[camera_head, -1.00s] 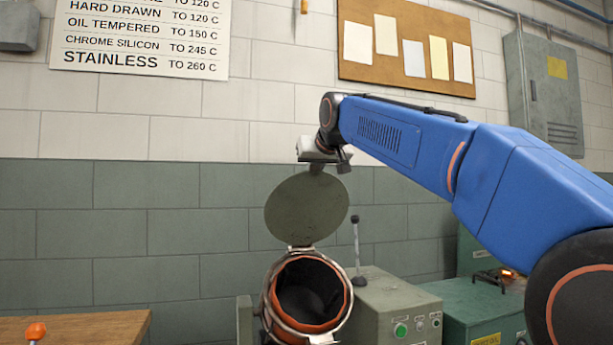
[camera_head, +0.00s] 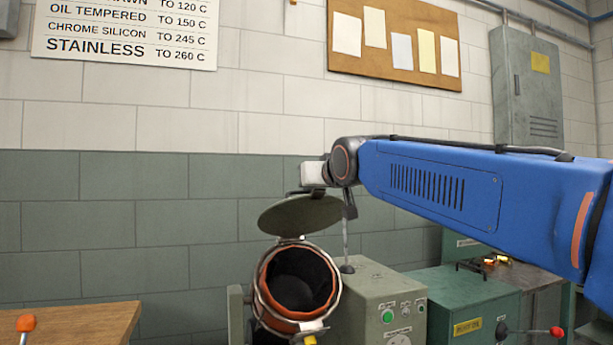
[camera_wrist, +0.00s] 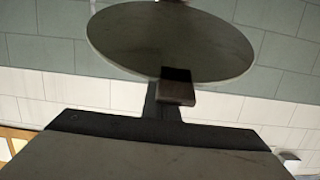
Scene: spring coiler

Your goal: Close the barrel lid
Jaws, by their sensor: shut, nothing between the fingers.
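The round grey-green barrel lid (camera_head: 298,217) is hinged at the top rim of the barrel (camera_head: 262,296) and tilts partway down over it in the head view. The barrel mouth still shows open, with a dark inside and an orange-red rim. My gripper (camera_head: 308,193) is at the upper edge of the lid, above and behind the barrel. In the wrist view the lid (camera_wrist: 165,40) fills the top middle, and the shut fingers of my gripper (camera_wrist: 177,88) overlap its near edge. They appear to touch it, holding nothing between them.
A grey-green control box (camera_head: 375,300) with buttons and a lever stands right of the barrel. A green cabinet (camera_head: 470,305) is farther right. A wooden bench (camera_head: 85,322) with an orange knob is at the left. The tiled wall is behind.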

